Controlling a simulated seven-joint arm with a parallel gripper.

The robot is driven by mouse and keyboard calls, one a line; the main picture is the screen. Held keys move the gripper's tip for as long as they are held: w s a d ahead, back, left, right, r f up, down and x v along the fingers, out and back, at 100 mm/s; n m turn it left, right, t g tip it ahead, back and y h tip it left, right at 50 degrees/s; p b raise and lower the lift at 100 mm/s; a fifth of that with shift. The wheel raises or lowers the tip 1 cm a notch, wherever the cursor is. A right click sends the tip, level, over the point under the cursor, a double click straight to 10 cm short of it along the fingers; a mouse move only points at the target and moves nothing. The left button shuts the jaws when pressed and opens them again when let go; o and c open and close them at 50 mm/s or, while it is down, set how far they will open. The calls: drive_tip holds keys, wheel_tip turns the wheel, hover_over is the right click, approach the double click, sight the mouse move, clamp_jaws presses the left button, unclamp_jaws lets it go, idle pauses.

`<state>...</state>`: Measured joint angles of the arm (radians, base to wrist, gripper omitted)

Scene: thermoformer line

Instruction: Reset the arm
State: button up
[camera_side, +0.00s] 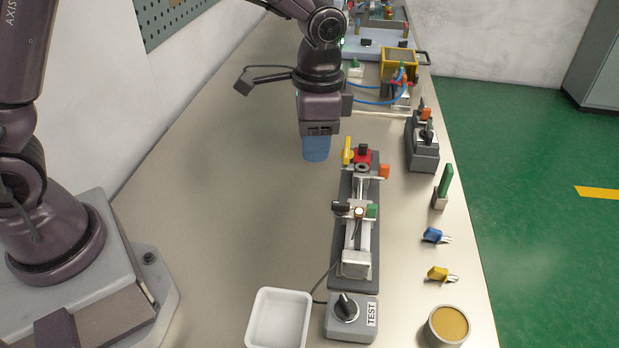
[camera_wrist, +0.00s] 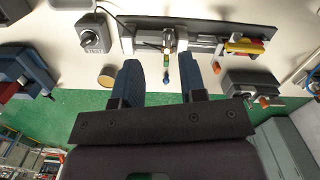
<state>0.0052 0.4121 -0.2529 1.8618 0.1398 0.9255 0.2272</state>
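My gripper (camera_side: 316,149) hangs pointing down above the bench (camera_side: 225,210), behind and to the left of the rail fixture. In the wrist view my gripper (camera_wrist: 161,75) shows two blue fingers wide apart with nothing held between them. The small items seen through the gap lie on the bench beyond. In the side view the fingers overlap, and I cannot tell their exact height above the bench.
The rail fixture (camera_side: 357,245) has yellow, red, orange and green parts. The TEST switch box (camera_side: 352,320), white tray (camera_side: 278,318) and round tin (camera_side: 447,325) stand in front. Small clips and a grey block (camera_side: 423,155) line the right edge. The left bench is clear.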

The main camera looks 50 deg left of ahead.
drive_tip(key=s+a+r+n+t, duration=0.3)
drive_tip(key=s+a+r, duration=0.1)
drive_tip(key=s+r, duration=0.3)
drive_tip(key=s+a+r+n+t, duration=0.3)
drive_tip(key=s+r, duration=0.3)
drive_tip(key=s, duration=0.5)
drive_tip(key=shift+a+r, duration=0.35)
drive_tip(key=shift+a, duration=0.1)
